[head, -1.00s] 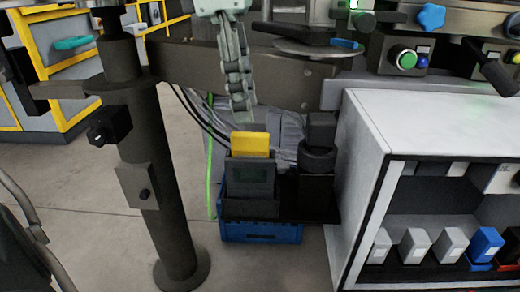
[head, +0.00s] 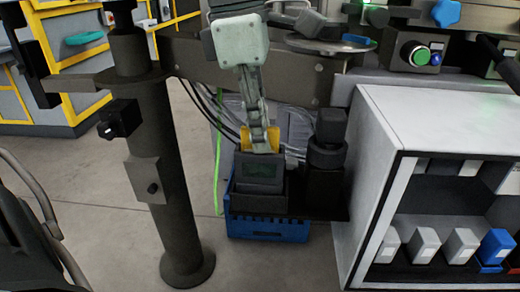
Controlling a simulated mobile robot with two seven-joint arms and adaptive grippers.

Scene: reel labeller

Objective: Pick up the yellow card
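The yellow card (head: 275,138) stands upright in the top of a dark device with a small screen (head: 262,170). My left gripper (head: 262,148) reaches down from above, its fingers in front of the card's middle. Yellow shows on both sides of the fingers. The fingers are seen nearly edge-on, so I cannot tell whether they are closed on the card. The card's lower part is hidden in the device. My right gripper is not in view.
A dark stacked cylinder (head: 327,150) stands right of the device, on the same dark shelf. A blue crate (head: 265,229) is below. A white cabinet (head: 425,120) is on the right, a dark post (head: 170,190) on the left. Cables hang behind.

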